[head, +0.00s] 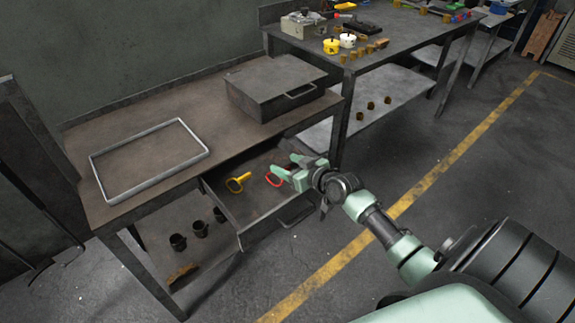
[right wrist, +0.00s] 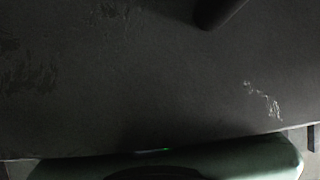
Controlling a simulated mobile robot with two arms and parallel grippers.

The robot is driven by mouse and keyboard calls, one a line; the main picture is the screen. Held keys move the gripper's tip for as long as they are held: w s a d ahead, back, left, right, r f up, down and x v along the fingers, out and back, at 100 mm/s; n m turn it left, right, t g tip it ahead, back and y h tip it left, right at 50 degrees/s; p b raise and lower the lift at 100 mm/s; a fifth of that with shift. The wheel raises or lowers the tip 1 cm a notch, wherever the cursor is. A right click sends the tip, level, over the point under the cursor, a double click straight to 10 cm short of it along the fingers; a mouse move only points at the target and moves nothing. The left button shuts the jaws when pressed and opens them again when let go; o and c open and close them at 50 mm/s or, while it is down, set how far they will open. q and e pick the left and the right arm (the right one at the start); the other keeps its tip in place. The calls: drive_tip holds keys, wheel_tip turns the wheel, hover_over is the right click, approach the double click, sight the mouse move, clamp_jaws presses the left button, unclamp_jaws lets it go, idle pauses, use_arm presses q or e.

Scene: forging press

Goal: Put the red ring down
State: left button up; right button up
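The red ring (head: 271,180) shows in the head view inside the open drawer (head: 252,210) under the workbench. Its right part is partly hidden by my right gripper. My right gripper (head: 281,163) is over the right side of the drawer, its two green fingers spread apart with a gap between them. The lower finger is close to the ring in the picture; I cannot tell whether they touch. My left gripper is not in view.
A yellow ring-shaped piece (head: 238,182) lies left of the red one in the drawer. On the bench (head: 190,115) are a metal frame (head: 148,127) and a closed metal box (head: 276,87). Several dark cups stand on the lower shelf. A second bench holds tools.

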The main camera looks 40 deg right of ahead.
drive_tip(key=shift+s+a+f, duration=0.15)
drive_tip(key=shift+s+f, duration=0.1)
drive_tip(key=shift+f, duration=0.35)
drive_tip(key=shift+r+p, duration=0.35)
drive_tip(key=shift+r, duration=0.05)
drive_tip(key=shift+s+r, duration=0.2)
drive_tip(key=shift+r, duration=0.05)
drive_tip(key=v, duration=1.1)
drive_tip(key=shift+r+p, duration=0.35)
drive_tip(key=shift+r, duration=0.1)
